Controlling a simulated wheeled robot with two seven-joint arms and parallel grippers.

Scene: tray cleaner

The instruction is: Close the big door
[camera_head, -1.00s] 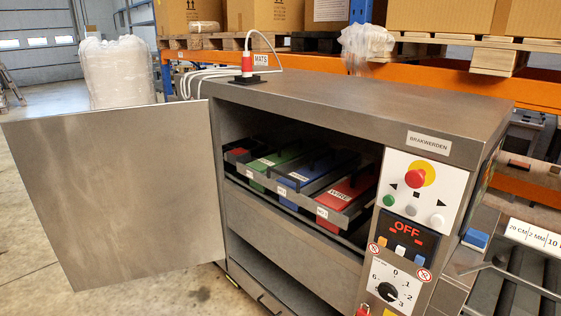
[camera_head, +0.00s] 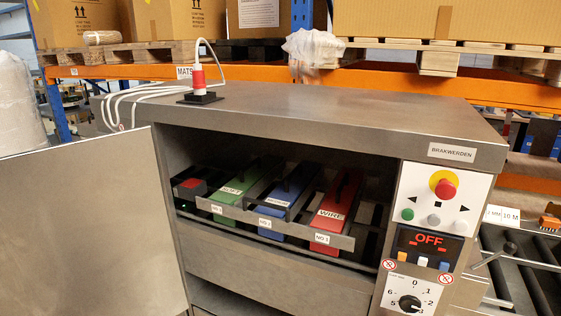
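The big door (camera_head: 92,235) is a flat grey metal panel. It stands wide open, swung out to the left of the machine (camera_head: 300,108), and its left and lower parts run out of the picture. Its hinge side is at the left edge of the machine's opening. Inside the opening, green, blue and red trays (camera_head: 337,207) sit side by side in a metal rack. Neither of my grippers is in view.
The control panel (camera_head: 432,228) at the right carries a red stop button and a display reading OFF. A plug with white cables (camera_head: 198,85) is on top. A roller conveyor (camera_head: 525,275) is at the right. Shelving with boxes (camera_head: 170,22) stands behind.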

